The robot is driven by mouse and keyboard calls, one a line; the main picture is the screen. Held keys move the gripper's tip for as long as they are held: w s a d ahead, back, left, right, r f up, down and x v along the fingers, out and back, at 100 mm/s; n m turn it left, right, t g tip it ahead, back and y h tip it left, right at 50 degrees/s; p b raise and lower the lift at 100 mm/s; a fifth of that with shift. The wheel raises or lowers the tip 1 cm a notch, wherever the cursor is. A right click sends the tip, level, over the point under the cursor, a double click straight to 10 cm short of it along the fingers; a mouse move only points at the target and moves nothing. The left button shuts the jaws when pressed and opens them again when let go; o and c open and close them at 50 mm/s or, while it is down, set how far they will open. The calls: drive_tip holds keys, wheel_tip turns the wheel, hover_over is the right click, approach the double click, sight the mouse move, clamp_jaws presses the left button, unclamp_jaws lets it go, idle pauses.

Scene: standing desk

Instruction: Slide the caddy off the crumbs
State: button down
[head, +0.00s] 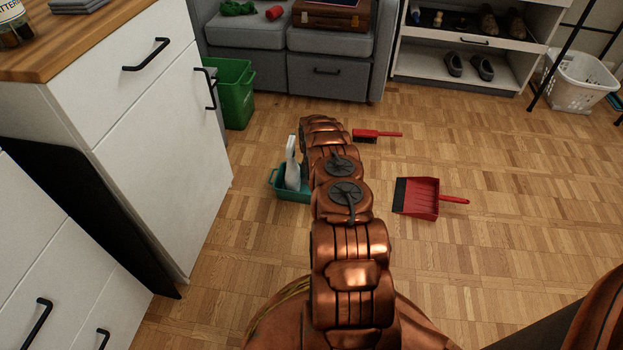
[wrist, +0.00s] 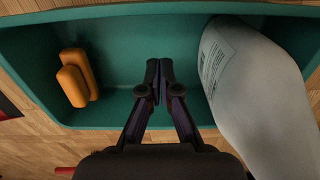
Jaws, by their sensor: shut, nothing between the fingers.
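The teal caddy (head: 290,194) stands on the parquet floor beside the white cabinets, partly hidden by my arm in the head view. A white spray bottle (head: 292,166) stands in it. The wrist view looks down into the caddy (wrist: 120,62); the bottle (wrist: 255,95) is at the right and two orange-yellow sponges (wrist: 76,78) at the left. My gripper (wrist: 159,76) is shut and empty, its fingertips over or inside the caddy between sponges and bottle. I cannot tell their depth or whether they touch it. No crumbs show in either view.
A red dustpan (head: 421,199) and a red brush (head: 376,134) lie on the floor right of my arm. A green bin (head: 233,94) stands behind the caddy by the grey sofa (head: 330,52). White cabinets (head: 125,110) bound the left. Floor on the right is mostly clear.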

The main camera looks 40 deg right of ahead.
wheel_tip(320, 180, down, 2)
drive_tip(key=shift+a+f+b, duration=0.1)
drive_tip(key=shift+f+b, duration=0.15)
drive_tip(key=shift+b, duration=0.1)
drive_tip(key=shift+s+a+r, duration=0.1)
drive_tip(key=shift+a+r, duration=0.05)
drive_tip(key=shift+r, duration=0.05)
drive_tip(key=shift+s+a+b, duration=0.35)
drive_tip(key=shift+s+a, duration=0.15)
drive_tip(key=shift+a, duration=0.2)
drive_tip(key=shift+s+a+b, duration=0.35)
drive_tip(key=shift+s+a, duration=0.15)
drive_tip(key=shift+a, duration=0.2)
